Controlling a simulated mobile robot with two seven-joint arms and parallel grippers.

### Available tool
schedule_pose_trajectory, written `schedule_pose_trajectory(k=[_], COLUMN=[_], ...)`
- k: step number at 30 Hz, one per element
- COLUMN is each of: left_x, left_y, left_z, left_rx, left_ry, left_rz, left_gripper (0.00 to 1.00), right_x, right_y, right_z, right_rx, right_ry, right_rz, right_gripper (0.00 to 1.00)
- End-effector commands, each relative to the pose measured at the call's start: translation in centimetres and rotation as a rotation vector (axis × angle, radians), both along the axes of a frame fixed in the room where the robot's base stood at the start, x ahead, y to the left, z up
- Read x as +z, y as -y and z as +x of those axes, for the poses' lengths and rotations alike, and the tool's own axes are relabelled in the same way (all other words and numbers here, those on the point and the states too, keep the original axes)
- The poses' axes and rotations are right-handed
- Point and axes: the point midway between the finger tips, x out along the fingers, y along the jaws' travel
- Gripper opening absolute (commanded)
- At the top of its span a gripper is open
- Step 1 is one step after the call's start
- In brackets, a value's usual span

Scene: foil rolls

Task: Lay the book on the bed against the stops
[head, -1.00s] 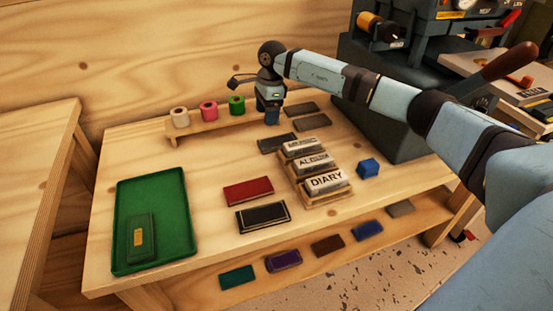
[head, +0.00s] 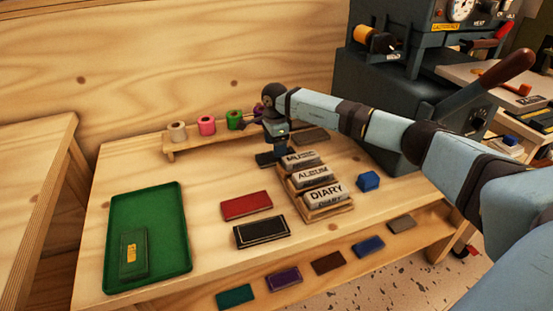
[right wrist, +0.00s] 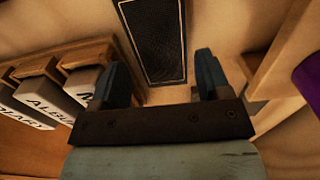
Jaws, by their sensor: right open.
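My right gripper (head: 276,155) is open and empty, low over a dark book (head: 268,160) at the back middle of the table. In the right wrist view the open fingers (right wrist: 162,75) point at a black book with a thin pale border (right wrist: 155,40); its near end lies between the fingertips, with no contact seen. Other books lie nearby: a red one (head: 247,205), a black one with a pale border (head: 261,231), and a green one (head: 133,253). The bed and its stops cannot be clearly made out. My left gripper is not in view.
Title blocks stand in a wooden rack (head: 327,213) just right of the gripper. A foil-roll shelf (head: 195,144) is behind it. A blue block (head: 368,181), the grey press (head: 385,105) and a green tray (head: 180,266) also stand here. Several books lie on the lower shelf.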

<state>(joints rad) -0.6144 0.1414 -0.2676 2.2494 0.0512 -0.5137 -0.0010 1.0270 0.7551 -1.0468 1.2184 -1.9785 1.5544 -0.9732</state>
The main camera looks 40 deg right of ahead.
Motion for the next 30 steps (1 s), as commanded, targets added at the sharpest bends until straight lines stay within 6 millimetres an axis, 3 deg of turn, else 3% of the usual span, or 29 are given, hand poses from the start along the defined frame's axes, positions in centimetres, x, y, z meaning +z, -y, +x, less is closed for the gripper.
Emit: schedule_pose_trajectory(k=[1,6,13,18,20,30], left_x=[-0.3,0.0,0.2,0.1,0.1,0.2], left_y=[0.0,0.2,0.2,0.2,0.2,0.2], left_z=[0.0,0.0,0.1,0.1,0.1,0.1], left_rx=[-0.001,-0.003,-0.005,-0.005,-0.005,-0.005], left_ry=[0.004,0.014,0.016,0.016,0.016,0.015], left_rz=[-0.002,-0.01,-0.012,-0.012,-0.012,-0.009], left_gripper=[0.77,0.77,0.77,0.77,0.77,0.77], right_x=[-1.2,-3.4,-3.5,-3.5,-3.5,-2.7], right_y=[-0.2,-0.2,-0.2,-0.2,-0.2,-0.2], right_z=[-0.1,-0.1,0.0,0.0,0.0,0.0], right_rx=[0.0,0.0,0.0,0.0,0.0,0.0], right_ry=[-0.003,-0.003,-0.001,-0.001,-0.001,0.0], right_rz=[0.001,0.002,0.001,0.001,0.001,0.002], right_gripper=[0.7,0.7,0.7,0.39,0.35,0.34])
